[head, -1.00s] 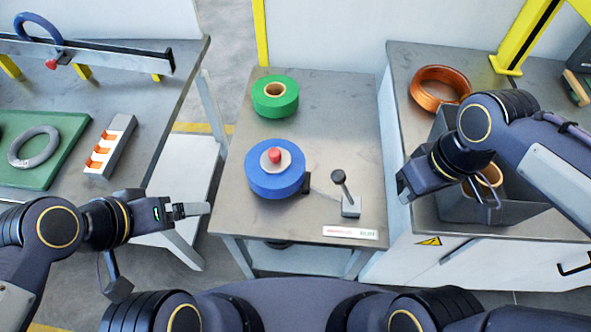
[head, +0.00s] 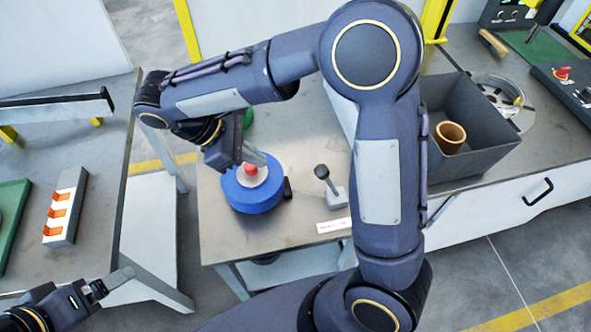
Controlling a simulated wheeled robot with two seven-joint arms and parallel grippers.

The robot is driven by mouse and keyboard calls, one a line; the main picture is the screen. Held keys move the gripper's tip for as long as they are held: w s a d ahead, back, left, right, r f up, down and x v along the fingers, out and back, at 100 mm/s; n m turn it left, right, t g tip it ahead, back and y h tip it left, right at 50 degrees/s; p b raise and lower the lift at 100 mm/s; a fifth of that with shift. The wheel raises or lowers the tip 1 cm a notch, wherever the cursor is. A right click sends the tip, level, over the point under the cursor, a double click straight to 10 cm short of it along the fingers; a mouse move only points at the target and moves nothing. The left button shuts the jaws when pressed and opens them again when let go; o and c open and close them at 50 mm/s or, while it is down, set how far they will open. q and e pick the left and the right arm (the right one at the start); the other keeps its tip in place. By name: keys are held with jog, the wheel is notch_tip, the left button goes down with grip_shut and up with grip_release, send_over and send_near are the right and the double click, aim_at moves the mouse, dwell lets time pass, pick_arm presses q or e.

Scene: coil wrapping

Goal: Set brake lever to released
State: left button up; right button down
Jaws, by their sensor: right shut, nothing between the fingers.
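The brake lever (head: 327,181), a dark rod with a black round knob, rises from a small grey block on the middle table. It leans toward the upper left in the picture. Nothing touches it. My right gripper (head: 256,157) is shut and empty, left of the lever and over the blue roll (head: 252,196) with its pale hub and red knob (head: 250,169). I cannot tell whether its fingertips touch the knob. My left gripper (head: 112,284) is at the lower left, away from the middle table; its finger gap is unclear.
My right arm crosses the view and hides much of the middle table; only a sliver of the green roll (head: 248,119) shows. A grey bin (head: 480,165) with a brown ring (head: 450,136) stands on the right bench. A white label (head: 333,226) lies at the table's front edge.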

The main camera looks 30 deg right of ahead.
jog(key=s+d+f, duration=0.3)
jog(key=d+f, duration=0.3)
jog(key=d, duration=0.3)
jog(key=shift+s+f, duration=0.15)
jog(key=shift+f, duration=0.2)
jog(key=shift+r, duration=0.1)
